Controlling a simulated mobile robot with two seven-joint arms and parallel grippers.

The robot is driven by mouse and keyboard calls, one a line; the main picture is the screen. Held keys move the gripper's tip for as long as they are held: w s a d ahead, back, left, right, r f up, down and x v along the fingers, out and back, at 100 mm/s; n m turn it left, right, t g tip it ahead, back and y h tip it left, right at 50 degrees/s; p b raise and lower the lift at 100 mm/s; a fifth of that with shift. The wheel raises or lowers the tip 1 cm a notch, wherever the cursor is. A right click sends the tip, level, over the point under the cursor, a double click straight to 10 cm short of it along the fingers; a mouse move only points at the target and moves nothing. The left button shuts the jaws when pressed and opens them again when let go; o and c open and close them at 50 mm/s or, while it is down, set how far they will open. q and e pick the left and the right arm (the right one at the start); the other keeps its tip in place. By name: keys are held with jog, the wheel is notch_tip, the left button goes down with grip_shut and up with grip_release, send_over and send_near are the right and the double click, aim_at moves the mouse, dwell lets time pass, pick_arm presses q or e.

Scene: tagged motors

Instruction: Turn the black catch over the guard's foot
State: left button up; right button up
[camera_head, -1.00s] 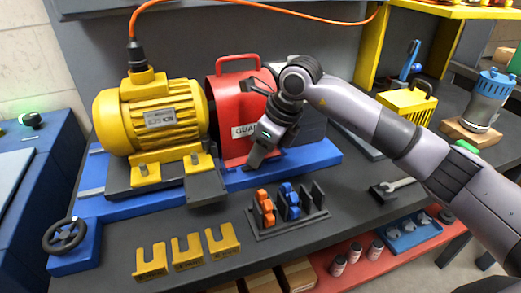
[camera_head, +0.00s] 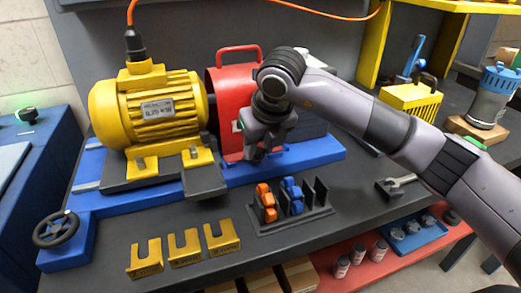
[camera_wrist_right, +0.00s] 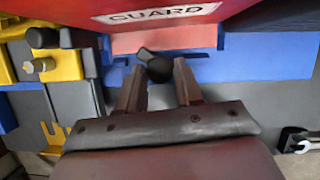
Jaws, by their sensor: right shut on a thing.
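The red guard (camera_head: 228,88) stands beside the yellow motor on the blue base; its GUARD label shows in the right wrist view (camera_wrist_right: 163,14). The guard's foot (camera_wrist_right: 178,39) is a flat pale-red plate on the base. The black catch (camera_wrist_right: 157,69) is a small rounded lever at the foot's near edge, slanting between my right fingertips. My right gripper (camera_head: 256,154) points down in front of the guard; in the wrist view (camera_wrist_right: 160,70) its fingers are shut on the catch. In the head view the gripper hides the catch. My left gripper is not in view.
The yellow motor (camera_head: 150,110) stands left of the guard on the blue base (camera_head: 290,157). In front are a rack (camera_head: 293,217) with orange and blue clips and several yellow slotted shims (camera_head: 184,249). A wrench (camera_head: 397,187) lies right. The bench front between them is clear.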

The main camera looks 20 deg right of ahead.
jog(key=shift+a+m+h+b, duration=0.1)
jog(key=shift+m+h+b, duration=0.25)
jog(key=shift+m, duration=0.55)
jog(key=m+h+b, duration=0.1)
jog(key=m, duration=0.1)
jog(key=shift+a+m, duration=0.15)
jog(key=shift+m, duration=0.25)
jog(key=shift+m+h+b, duration=0.55)
jog(key=shift+m, duration=0.65)
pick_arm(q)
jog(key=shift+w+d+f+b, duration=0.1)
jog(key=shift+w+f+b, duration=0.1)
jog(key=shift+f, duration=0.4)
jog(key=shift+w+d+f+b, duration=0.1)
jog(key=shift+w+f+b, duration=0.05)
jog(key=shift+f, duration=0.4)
pick_arm(e)
jog(key=shift+w+a+m+g+h, duration=0.15)
jog(key=shift+m+g+h, duration=0.3)
jog(key=shift+m, duration=1.05)
jog(key=o, duration=1)
jog(key=shift+o, duration=0.2)
pick_arm(q)
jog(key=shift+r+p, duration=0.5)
jog(key=shift+p, duration=0.05)
pick_arm(e)
jog(key=v, duration=0.7)
